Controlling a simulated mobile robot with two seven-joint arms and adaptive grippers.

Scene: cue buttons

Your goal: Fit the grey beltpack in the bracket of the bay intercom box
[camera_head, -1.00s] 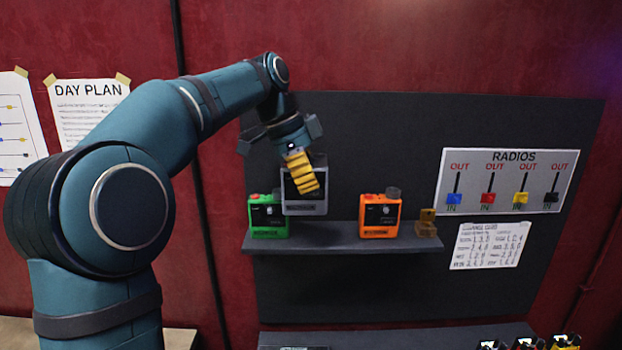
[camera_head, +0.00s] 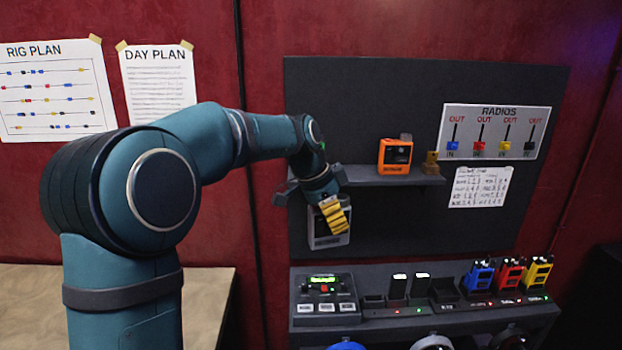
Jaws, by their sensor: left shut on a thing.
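My left gripper (camera_head: 336,220), with yellow ribbed fingers, is shut on the grey beltpack (camera_head: 328,241). It holds the beltpack in front of the dark panel, just below the upper shelf and clear of the surface below. The fingers cover the beltpack's upper front. A dark box (camera_head: 322,296) with a lit green display and several buttons sits on the lower shelf, below the held beltpack. I cannot tell whether it is the bay intercom box, and I make out no bracket. My right gripper is not in view.
An orange beltpack (camera_head: 395,157) and a small brown block (camera_head: 431,163) stand on the upper shelf (camera_head: 385,182). Chargers on the lower shelf hold blue (camera_head: 478,279), red (camera_head: 510,274) and yellow (camera_head: 539,271) radios. A wooden top (camera_head: 215,290) lies at left.

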